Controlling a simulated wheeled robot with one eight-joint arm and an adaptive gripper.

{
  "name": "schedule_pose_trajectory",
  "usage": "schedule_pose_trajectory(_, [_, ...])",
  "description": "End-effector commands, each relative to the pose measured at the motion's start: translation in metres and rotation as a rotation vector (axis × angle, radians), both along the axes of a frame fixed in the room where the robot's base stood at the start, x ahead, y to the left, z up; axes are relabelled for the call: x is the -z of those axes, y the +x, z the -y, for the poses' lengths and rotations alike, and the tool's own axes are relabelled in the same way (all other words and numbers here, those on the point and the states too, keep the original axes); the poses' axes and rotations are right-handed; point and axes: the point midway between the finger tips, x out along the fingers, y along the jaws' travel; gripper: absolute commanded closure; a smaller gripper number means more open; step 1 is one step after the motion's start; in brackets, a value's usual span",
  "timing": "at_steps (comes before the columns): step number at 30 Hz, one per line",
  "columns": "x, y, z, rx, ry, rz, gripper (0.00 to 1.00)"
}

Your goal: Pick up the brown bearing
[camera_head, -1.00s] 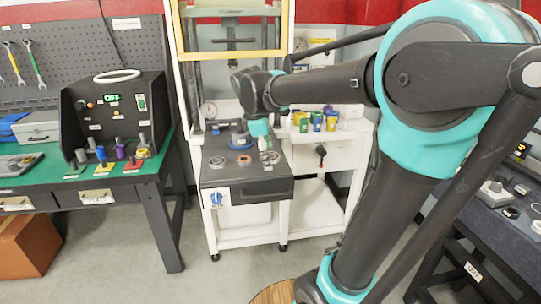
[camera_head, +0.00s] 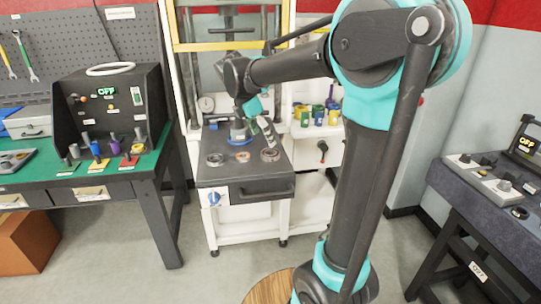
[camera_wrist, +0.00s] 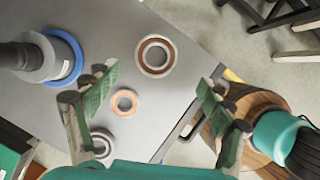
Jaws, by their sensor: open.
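The brown bearing (camera_head: 269,155) is the rightmost ring on the dark machine table, lying flat. In the wrist view it is a grey ring with a brown band (camera_wrist: 143,56), beyond the fingertips and apart from them. A smaller orange-brown ring (camera_wrist: 125,94) lies nearer, between the fingers in the picture; it also shows in the head view (camera_head: 243,161). My gripper (camera_head: 262,122) is above the back of the table.
A dark grey ring (camera_head: 215,160) lies at the table's left. A grey cylinder on a blue disc (camera_head: 239,132) stands behind the rings, left of the fingers in the wrist view. The yellow-edged press frame (camera_head: 178,46) rises behind. Coloured containers (camera_head: 318,116) stand to the right.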

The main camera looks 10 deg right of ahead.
Motion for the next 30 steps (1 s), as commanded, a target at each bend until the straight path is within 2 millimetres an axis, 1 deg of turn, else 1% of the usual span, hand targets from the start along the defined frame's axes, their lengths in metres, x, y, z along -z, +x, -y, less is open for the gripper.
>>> schedule_pose_trajectory(1, [0.007, 0.002, 0.002, 0.001, 0.0, 0.0, 0.18])
schedule_pose_trajectory(3, [0.013, 0.003, 0.005, 0.0, 0.0, 0.0, 0.18])
schedule_pose_trajectory(8, [0.021, 0.004, 0.007, 0.0, 0.0, 0.001, 0.18])
schedule_pose_trajectory(10, [0.026, 0.006, 0.009, 0.0, 0.0, 0.001, 0.18])
schedule_pose_trajectory(15, [0.05, 0.014, 0.014, 0.001, 0.0, 0.001, 0.18])
schedule_pose_trajectory(18, [0.061, 0.015, 0.019, 0.001, 0.0, 0.001, 0.18])
schedule_pose_trajectory(22, [0.067, 0.016, 0.021, 0.0, 0.0, 0.001, 0.18])
schedule_pose_trajectory(28, [0.067, 0.016, 0.021, 0.0, 0.0, 0.001, 0.18])
schedule_pose_trajectory(30, [0.067, 0.015, 0.021, 0.0, 0.0, 0.001, 0.27])
